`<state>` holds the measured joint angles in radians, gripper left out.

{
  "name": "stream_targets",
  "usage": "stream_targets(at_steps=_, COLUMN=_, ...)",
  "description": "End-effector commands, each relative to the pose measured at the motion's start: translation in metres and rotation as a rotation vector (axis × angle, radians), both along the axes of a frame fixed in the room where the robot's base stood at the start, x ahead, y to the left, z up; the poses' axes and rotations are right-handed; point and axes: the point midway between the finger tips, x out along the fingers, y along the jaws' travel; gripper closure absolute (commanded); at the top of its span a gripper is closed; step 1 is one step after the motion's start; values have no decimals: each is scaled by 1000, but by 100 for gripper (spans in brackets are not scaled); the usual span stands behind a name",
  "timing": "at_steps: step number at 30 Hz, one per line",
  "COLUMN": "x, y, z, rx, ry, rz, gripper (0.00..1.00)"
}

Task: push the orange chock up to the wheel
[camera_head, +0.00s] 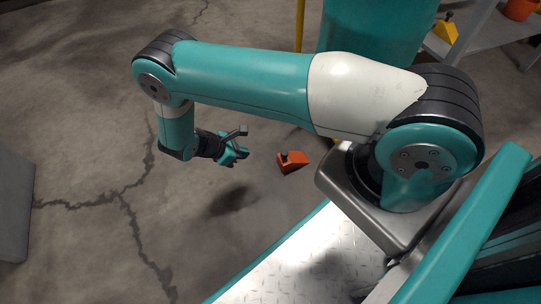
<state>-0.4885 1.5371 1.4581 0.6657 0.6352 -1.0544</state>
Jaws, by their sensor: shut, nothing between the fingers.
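The orange chock (295,163) lies on the concrete floor near the middle of the camera_head view, with a small dark part on its top left. My gripper (240,146) is shut and empty. It shows just left of the chock in the picture, with a visible gap between them. Its shadow falls on the floor below it, so it seems to be above the floor. I cannot make out a wheel in this view; my arm covers part of the area behind the chock.
A teal drum-like body (375,35) and a yellow post (299,25) stand at the back. A grey shelf (490,45) at the top right bears a yellow item (446,32) and an orange container (519,9). A grey block (14,205) stands at left. The cracked floor left of the gripper is clear.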

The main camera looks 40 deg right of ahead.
Motion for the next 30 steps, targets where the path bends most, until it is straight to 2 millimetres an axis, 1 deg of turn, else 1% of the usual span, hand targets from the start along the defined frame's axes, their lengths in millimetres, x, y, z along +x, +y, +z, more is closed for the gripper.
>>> stream_targets(at_steps=1, x=-2, y=-3, z=-6, rx=-7, ry=3, rz=4, gripper=100)
stream_targets(at_steps=5, x=-5, y=-13, z=-17, rx=-11, ry=6, rz=4, gripper=100)
stream_targets(at_steps=8, x=-9, y=-25, z=-32, rx=-10, ry=8, rz=3, gripper=100)
stream_targets(at_steps=15, x=-20, y=-61, z=-70, rx=-8, ry=8, rz=2, gripper=100)
stream_targets(at_steps=18, x=-24, y=-74, z=-80, rx=-8, ry=7, rz=1, gripper=100)
stream_targets(at_steps=21, x=-28, y=-89, z=-77, rx=-8, ry=5, rz=1, gripper=100)
stream_targets(at_steps=24, x=-31, y=-100, z=-76, rx=-8, ry=5, rz=3, gripper=100)
stream_targets(at_steps=30, x=-33, y=-108, z=-74, rx=-7, ry=5, rz=4, gripper=100)
